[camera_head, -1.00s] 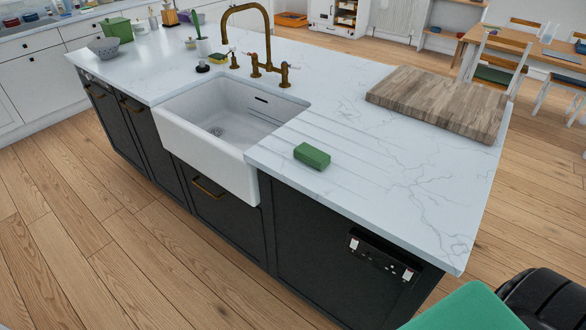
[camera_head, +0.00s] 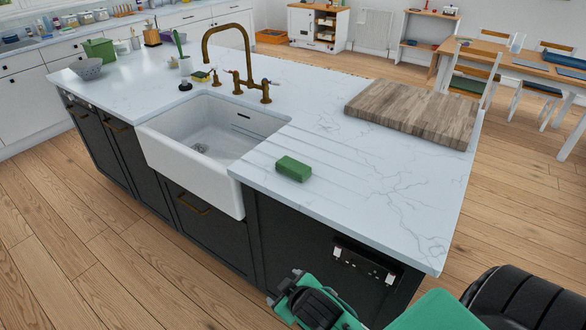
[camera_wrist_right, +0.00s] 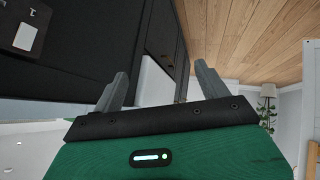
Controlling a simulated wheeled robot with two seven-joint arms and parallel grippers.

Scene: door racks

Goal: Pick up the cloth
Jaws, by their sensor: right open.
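The cloth (camera_head: 293,168) looks like a small green folded block. It lies flat on the white marbled counter (camera_head: 400,215), right of the sink, near the counter's front edge. My right arm enters the head view at the lower right, with its green and black end below and in front of the counter, apart from the cloth. In the right wrist view my right gripper (camera_wrist_right: 162,85) has its two grey fingers spread apart with nothing between them. The cloth does not show in that view. My left gripper is not in view.
A white sink (camera_head: 205,140) with a brass tap (camera_head: 232,60) is left of the cloth. A wooden board (camera_head: 415,112) lies behind and to the right. A dark cabinet front with a socket panel (camera_head: 365,262) is below the counter. The counter around the cloth is clear.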

